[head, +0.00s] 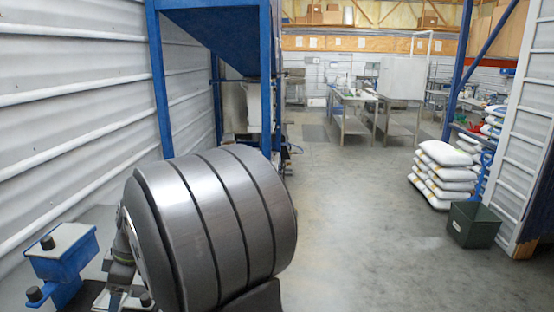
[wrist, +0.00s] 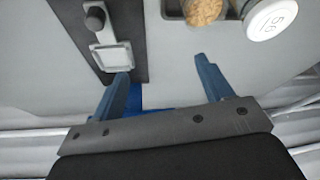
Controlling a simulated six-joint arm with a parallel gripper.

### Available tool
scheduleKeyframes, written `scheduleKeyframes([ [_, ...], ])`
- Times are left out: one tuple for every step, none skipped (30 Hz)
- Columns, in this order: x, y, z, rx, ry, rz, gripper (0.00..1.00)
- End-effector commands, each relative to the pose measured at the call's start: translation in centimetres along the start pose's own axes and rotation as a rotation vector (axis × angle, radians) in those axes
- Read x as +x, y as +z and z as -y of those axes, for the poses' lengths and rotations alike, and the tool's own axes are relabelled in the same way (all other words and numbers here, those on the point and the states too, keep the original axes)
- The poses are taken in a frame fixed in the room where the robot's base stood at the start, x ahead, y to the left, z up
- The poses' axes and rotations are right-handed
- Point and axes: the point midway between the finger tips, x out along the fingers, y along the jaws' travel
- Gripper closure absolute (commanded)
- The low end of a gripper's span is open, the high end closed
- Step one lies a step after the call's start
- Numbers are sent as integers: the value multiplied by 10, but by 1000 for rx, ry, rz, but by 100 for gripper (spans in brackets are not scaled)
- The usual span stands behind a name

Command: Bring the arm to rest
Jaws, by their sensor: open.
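In the wrist view my gripper (wrist: 162,70) shows two blue fingers standing well apart. It is open, and nothing is held between them. A grey surface (wrist: 185,85) lies beyond the fingertips; I cannot tell how far away it is. A blue patch (wrist: 150,103) shows low between the fingers, and I cannot tell what it is. In the head view I cannot make out my gripper for certain.
In the wrist view a dark strip (wrist: 70,25) bears a pale square piece (wrist: 112,56). A brown grainy round thing (wrist: 203,10) and a white numbered lid (wrist: 270,18) lie at the top. The head view shows stacked sacks (head: 445,175), a dark bin (head: 473,224) and clear floor (head: 350,230).

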Motion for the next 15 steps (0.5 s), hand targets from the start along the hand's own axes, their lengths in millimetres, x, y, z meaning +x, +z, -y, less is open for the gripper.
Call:
scheduleKeyframes([
  [-2,0,-8,35,15,-1,28],
  [-2,0,-12,57,24,-1,28],
  [-4,0,-18,83,35,-1,28],
  [-5,0,-21,100,43,-1,28],
  [-6,0,-25,118,50,-1,28],
  [-7,1,-29,137,58,0,28],
  [-7,1,-31,150,63,0,28],
  [-8,1,-33,161,68,0,28],
  [-8,1,-36,175,73,0,28],
  [-9,1,-38,183,76,0,28],
  [-9,1,-39,190,79,-1,28],
  [-10,1,-40,198,82,-1,28],
  [-10,1,-41,202,83,-1,28],
  [-10,1,-41,205,84,-1,28],
  [-10,1,-42,207,85,-1,28],
])
